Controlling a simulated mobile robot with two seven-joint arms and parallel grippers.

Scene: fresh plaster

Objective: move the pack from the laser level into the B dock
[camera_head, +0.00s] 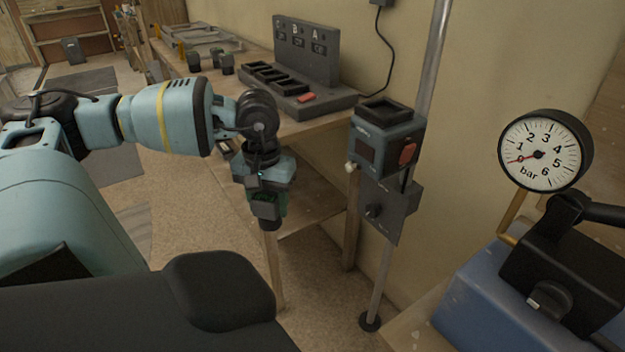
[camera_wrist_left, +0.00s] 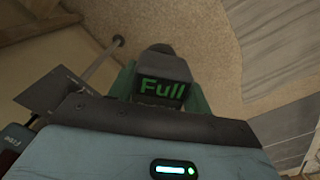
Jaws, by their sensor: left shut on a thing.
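My left gripper (camera_head: 266,196) points down and is shut on the pack (camera_head: 267,209), a small dark block, left of the laser level and clear of it. In the left wrist view the pack (camera_wrist_left: 163,88) shows the word "Full" in green between the green fingers (camera_wrist_left: 125,80). The laser level (camera_head: 388,148) is a blue-grey box on a metal pole, with a red latch and an open socket on top that looks empty. The dock station (camera_head: 305,50) stands on the bench behind, marked B and A on its back panel. Its black bays (camera_head: 274,78) look empty. My right gripper is out of view.
The bench (camera_head: 325,122) carries the station, a red piece (camera_head: 306,98) at its front and several dark items (camera_head: 222,62) farther left. A metal pole (camera_head: 432,60) rises right of the station. A pressure gauge (camera_head: 541,152) and blue case (camera_head: 480,305) are at right.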

